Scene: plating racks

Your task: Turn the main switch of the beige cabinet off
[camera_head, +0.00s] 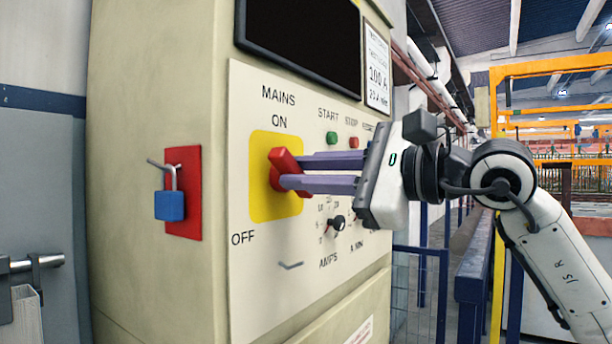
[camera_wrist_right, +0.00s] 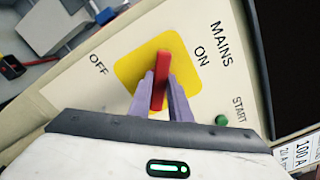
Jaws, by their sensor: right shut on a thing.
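The beige cabinet (camera_head: 155,90) stands upright in the head view with a pale front panel. Its main switch is a red handle (camera_head: 287,170) on a yellow plate (camera_head: 262,207), under the words MAINS and ON, with OFF printed at the lower left. The handle sits tilted, its upper end leaning left. My right gripper (camera_head: 292,172) is shut on the red handle, one purple finger on each side. In the right wrist view the red handle (camera_wrist_right: 161,80) stands between the two fingers, and ON and OFF both show. My left gripper is not in view.
A blue padlock (camera_head: 169,205) hangs on a red plate (camera_head: 190,165) on the cabinet's side. Green and red buttons and a black knob (camera_head: 338,223) sit right of the switch, close to my right gripper. A blue railing (camera_head: 425,252) stands right of the cabinet.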

